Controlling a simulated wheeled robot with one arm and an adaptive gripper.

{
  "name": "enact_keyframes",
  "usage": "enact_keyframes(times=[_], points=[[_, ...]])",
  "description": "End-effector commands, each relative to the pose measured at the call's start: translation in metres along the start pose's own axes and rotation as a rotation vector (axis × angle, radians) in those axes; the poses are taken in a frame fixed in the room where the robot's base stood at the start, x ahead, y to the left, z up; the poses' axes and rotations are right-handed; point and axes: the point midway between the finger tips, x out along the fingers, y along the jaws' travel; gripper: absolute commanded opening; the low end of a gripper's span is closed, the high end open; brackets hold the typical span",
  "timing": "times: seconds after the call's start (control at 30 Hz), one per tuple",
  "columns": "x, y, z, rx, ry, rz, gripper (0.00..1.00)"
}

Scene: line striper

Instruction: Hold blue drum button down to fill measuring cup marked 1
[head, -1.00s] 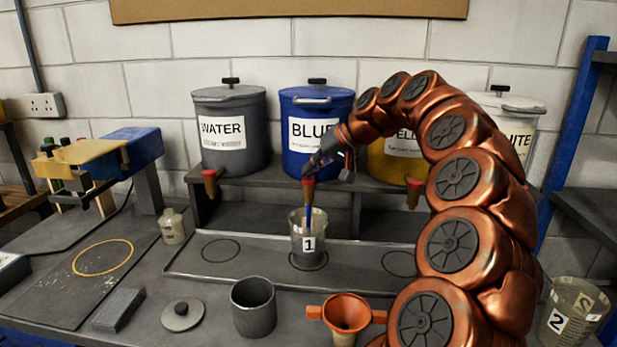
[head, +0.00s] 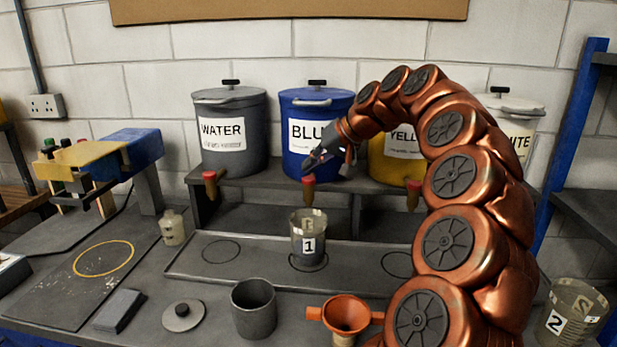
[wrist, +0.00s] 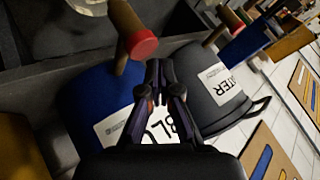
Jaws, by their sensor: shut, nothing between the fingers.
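The blue drum (head: 318,109) stands on the back shelf with a white BLUE label. Its tap with a red button (head: 308,182) hangs at the front, and the red button also shows in the wrist view (wrist: 141,44). My gripper (head: 309,167) is shut and empty, just above the tap; in the wrist view its tips (wrist: 158,66) are beside the button, apparently apart from it. The clear measuring cup marked 1 (head: 308,232) stands upright under the tap on a ringed tray. No stream shows between tap and cup. The fill level is unclear.
The WATER drum (head: 230,160) stands to the left, and the yellow drum (head: 386,172) to the right, partly behind my arm. A grey cup (head: 254,312), an orange funnel (head: 346,313) and a lid (head: 183,316) are in front. A cup marked 2 (head: 570,308) stands far right.

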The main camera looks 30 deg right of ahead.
Motion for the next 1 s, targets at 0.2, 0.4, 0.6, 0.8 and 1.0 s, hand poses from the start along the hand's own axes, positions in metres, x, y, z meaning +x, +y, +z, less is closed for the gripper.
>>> enact_keyframes(times=[0.2, 0.4, 0.6, 0.8, 1.0], points=[[-0.001, -0.001, -0.001, 0.000, -0.001, -0.001, 0.00], [-0.002, -0.002, -0.001, 0.000, -0.001, -0.001, 0.00], [-0.011, -0.009, -0.008, -0.001, -0.002, -0.001, 0.00], [-0.022, -0.017, -0.017, -0.001, 0.000, -0.001, 0.00], [-0.033, -0.025, -0.025, 0.000, 0.001, 0.000, 0.00]])
